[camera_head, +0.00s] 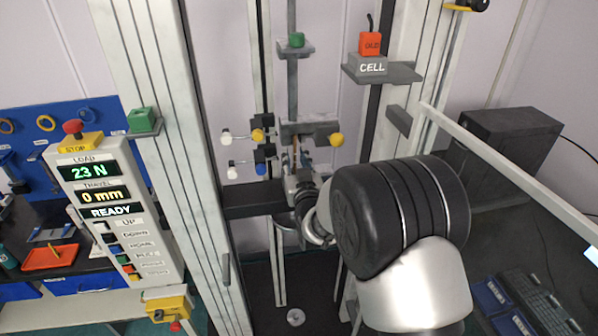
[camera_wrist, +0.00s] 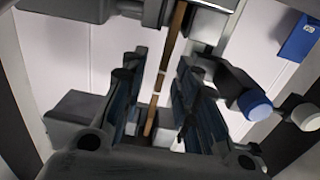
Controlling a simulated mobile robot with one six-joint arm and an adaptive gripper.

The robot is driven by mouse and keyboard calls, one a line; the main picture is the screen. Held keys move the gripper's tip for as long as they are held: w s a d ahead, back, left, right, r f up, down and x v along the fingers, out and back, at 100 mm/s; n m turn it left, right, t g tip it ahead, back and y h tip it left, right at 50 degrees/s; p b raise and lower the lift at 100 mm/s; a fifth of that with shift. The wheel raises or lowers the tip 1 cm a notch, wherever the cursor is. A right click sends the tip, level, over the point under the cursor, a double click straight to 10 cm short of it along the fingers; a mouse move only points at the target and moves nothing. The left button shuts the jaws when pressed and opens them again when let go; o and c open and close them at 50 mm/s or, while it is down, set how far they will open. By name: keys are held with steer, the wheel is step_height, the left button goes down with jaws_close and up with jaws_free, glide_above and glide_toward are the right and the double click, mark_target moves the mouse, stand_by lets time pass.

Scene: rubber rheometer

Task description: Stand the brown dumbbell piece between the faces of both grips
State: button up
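The brown dumbbell piece (camera_wrist: 161,82) stands upright and slightly tilted in the wrist view, with pale marks near its middle. Its top runs up beside the grey upper grip (camera_wrist: 150,10); I cannot tell whether the faces pinch it. My gripper (camera_wrist: 160,78) has its two dark fingers on either side of the piece, with gaps showing between. The lower grip's blue knob (camera_wrist: 256,106) is at right. In the head view the upper grip (camera_head: 302,130) has yellow knobs. My gripper (camera_head: 298,170) is just below it, largely covering the lower grip and most of the piece.
The control panel (camera_head: 118,205) at left reads 23 N, 0 mm and READY. Pale machine columns (camera_head: 165,110) flank the grips. A grey bar (camera_head: 500,155) crosses the right side.

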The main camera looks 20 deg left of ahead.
steer(key=v, duration=1.1)
steer(key=s+d+r+m+g+h, duration=0.1)
steer(key=d+r+g+h, duration=0.2)
steer(key=d, duration=0.5)
steer(key=s+d+r+m+h, duration=0.15)
steer(key=d+r, duration=0.25)
steer(key=d, duration=0.4)
steer(key=s+d+m+g+h, duration=0.2)
steer(key=s+d+g, duration=0.1)
steer(key=s+d, duration=0.8)
steer(key=s+d+m+g+h, duration=0.3)
steer(key=s+d, duration=0.4)
steer(key=s, duration=0.7)
steer(key=s+f+n+g+b, duration=0.1)
steer(key=s+f+b, duration=0.2)
steer(key=f+b, duration=1.1)
step_height(320, 180, down, 3)
steer(key=shift+a+r+g, duration=0.15)
steer(key=shift+r+g, duration=0.05)
steer(key=shift+g, duration=0.2)
